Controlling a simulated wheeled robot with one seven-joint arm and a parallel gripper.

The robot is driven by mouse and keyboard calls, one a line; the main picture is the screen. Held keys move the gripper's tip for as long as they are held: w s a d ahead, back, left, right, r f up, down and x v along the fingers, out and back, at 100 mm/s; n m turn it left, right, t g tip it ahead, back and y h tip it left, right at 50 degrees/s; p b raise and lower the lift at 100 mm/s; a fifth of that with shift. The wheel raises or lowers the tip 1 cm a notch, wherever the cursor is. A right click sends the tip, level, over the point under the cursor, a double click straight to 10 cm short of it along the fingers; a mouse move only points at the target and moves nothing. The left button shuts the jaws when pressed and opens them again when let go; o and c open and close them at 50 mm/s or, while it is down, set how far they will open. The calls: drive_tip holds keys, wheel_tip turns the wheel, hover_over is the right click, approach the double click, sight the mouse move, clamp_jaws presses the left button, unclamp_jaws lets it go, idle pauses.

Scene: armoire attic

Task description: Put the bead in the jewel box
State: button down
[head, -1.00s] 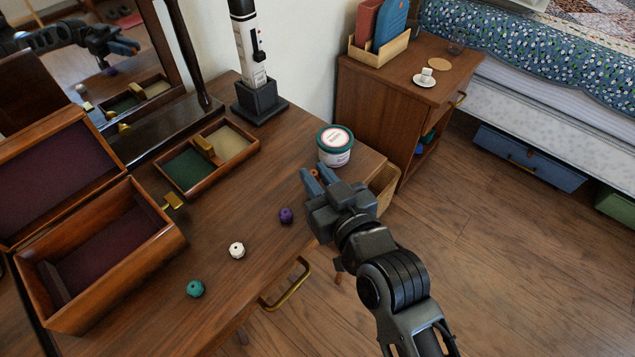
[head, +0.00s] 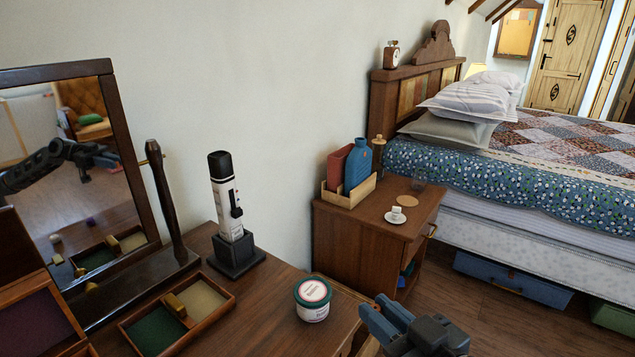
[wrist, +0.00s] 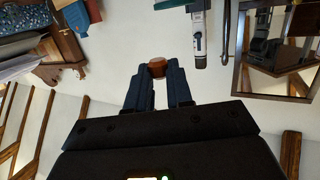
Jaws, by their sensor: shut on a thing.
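My gripper (head: 384,312) is at the bottom of the head view, right of the dressing table's edge. In the wrist view its blue fingers are closed on an orange-brown bead (wrist: 157,68), held at the fingertips. The bead cannot be made out in the head view. The wooden jewel box (head: 36,318) is at the lower left of the head view, far to the left of my gripper. Only part of its raised, dark purple-lined lid shows; its inside is out of view.
A white jar with a green rim (head: 312,300) stands near my gripper. A divided tray (head: 127,322), a device on a dark stand (head: 236,256) and a mirror (head: 85,170) are further left. The nightstand (head: 350,245) and bed stand behind at right.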

drive_tip(key=s+d+f+m+t+h+p, duration=0.1)
drive_tip(key=d+f+m+h+p, duration=0.1)
drive_tip(key=d+f, duration=0.3)
drive_tip(key=s+d+f+m+h+p, duration=0.1)
drive_tip(key=d+f+m+h+p, duration=0.2)
drive_tip(key=f, duration=1)
drive_tip(key=d+h, duration=0.2)
drive_tip(key=d, duration=0.1)
drive_tip(key=shift+d+f+m+t, duration=0.15)
drive_tip(key=shift+f+m+t, duration=0.15)
drive_tip(key=shift+f+t, duration=0.1)
drive_tip(key=shift+w+r, duration=0.1)
